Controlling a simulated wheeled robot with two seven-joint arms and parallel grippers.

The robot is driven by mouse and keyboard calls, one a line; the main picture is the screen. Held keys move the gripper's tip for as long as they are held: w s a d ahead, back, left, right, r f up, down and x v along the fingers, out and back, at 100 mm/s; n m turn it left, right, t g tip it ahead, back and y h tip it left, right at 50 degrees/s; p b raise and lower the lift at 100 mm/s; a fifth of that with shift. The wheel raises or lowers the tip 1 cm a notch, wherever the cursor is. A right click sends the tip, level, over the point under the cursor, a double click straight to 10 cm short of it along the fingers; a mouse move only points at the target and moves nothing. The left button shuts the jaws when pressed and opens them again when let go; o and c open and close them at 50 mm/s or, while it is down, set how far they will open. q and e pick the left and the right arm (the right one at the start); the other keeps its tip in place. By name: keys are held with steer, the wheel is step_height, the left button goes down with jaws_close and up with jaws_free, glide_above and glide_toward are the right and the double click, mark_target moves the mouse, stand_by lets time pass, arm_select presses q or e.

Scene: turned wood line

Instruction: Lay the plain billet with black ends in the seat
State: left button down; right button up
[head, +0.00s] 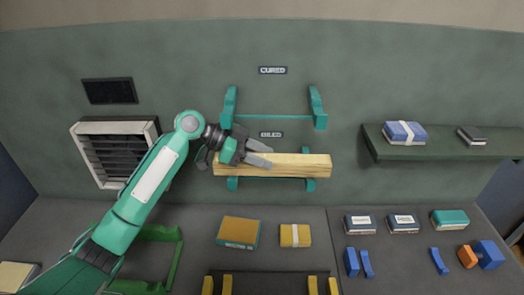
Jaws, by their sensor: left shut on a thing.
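A long pale wooden billet (303,166) lies level in front of the lower pair of teal wall brackets (232,184), under the sign OILED (271,134). I cannot make out black on its ends from here. My left gripper (262,155) is shut on the billet, left of its middle, with its arm coming from the lower left. The billet covers much of the lower brackets, and I cannot tell if it rests on them. The upper teal bracket pair (317,107), under the sign CURED (272,70), is empty. My right gripper is not in view.
A wall shelf (440,150) at right holds a blue package and a dark box. On the worktop (300,215) lie a brown box (238,232), a yellow packet (295,235), and several boxes and blue pieces at right. A vent (100,150) is at left.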

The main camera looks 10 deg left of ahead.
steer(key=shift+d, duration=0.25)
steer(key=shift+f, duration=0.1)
arm_select(q)
steer(key=shift+f, duration=0.2)
steer(key=c, duration=0.8)
jaws_free()
steer(key=shift+c, duration=0.2)
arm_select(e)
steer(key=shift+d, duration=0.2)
arm_select(q)
steer(key=shift+r, duration=0.15)
